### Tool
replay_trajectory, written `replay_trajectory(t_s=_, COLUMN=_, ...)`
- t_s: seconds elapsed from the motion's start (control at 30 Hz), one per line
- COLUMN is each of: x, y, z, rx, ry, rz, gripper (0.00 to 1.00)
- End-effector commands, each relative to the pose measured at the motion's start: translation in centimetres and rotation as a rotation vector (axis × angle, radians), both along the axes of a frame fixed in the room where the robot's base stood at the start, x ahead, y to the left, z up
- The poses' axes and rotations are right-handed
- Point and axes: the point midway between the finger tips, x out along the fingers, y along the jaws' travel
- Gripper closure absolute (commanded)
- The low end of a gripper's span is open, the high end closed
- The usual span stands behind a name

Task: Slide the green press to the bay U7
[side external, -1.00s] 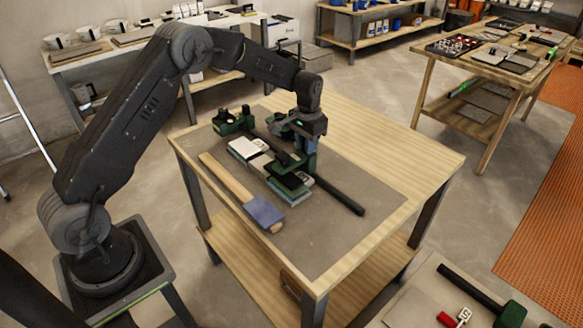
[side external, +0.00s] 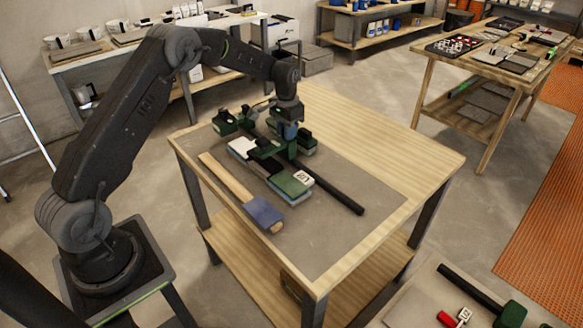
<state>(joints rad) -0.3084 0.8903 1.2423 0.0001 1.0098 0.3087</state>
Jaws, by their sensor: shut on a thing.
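The green press (side external: 264,152) sits on a long black rail (side external: 335,191) that runs from the back left to the front right of the grey mat. Its foot is over the row of blocks at the back part of the row. My gripper (side external: 289,131) is shut on the press from above; its fingertips are partly hidden. A green-topped block (side external: 289,183) with a blue-grey base lies in front of the press, uncovered. A white label (side external: 303,177) stands on it, too small to read surely. A pale block (side external: 241,146) shows beside the press. I cannot tell which bay is U7.
A green end piece (side external: 226,122) is at the rail's back end, close to the press. A mallet with a blue head (side external: 263,212) and a wooden handle (side external: 227,177) lies left of the blocks. The table's right side (side external: 380,145) is bare.

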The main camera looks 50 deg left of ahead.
Motion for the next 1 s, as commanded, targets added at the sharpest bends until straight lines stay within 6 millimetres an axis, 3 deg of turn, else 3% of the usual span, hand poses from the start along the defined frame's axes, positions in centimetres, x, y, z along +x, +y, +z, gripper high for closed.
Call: replay_trajectory(t_s=1.0, x=0.1, y=8.9, z=0.1, rx=0.002, ry=-0.006, rz=0.002, gripper=0.97)
